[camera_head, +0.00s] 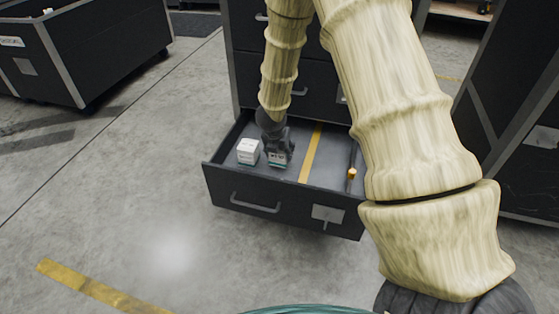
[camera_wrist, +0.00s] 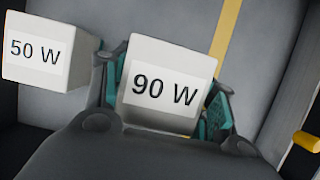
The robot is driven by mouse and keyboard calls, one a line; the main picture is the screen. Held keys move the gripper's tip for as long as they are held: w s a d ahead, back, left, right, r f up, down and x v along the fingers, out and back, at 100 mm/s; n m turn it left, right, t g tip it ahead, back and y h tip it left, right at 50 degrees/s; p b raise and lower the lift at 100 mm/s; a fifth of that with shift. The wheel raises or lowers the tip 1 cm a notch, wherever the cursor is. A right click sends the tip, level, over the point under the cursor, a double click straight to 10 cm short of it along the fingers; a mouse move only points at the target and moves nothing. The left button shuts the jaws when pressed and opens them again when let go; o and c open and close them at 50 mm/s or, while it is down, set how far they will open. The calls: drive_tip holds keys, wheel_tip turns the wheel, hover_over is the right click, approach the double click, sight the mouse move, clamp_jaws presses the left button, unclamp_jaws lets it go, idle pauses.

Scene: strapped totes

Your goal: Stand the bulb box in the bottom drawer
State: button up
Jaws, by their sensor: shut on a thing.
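The bottom drawer (camera_head: 272,225) is pulled open from the dark cabinet. My gripper (camera_head: 278,157) is down inside it, left of a yellow divider strip. It is shut on a white box marked 90 W (camera_wrist: 173,68), with a teal-padded finger on each side of the box. In the head view most of this box is hidden by my gripper. A second white box, marked 50 W (camera_wrist: 47,58), stands just left of my gripper; it also shows in the head view (camera_head: 248,151). Whether the 90 W box touches the drawer floor, I cannot tell.
The yellow strip (camera_head: 311,153) runs along the drawer floor. A dark tote (camera_head: 85,55) stands at the left. The floor in front of the drawer is clear.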

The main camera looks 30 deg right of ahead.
sight(280, 158)
drive_tip(key=shift+f+b, duration=0.85)
drive_tip(key=shift+f, duration=0.85)
drive_tip(key=shift+f, duration=0.2)
drive_tip(key=o, duration=1)
drive_tip(key=shift+o, duration=0.2)
drive_tip(key=shift+r, duration=0.1)
drive_tip(key=p+v, duration=0.4)
drive_tip(key=v, duration=0.8)
drive_tip(key=shift+p, duration=0.35)
drive_tip(key=shift+r, duration=0.15)
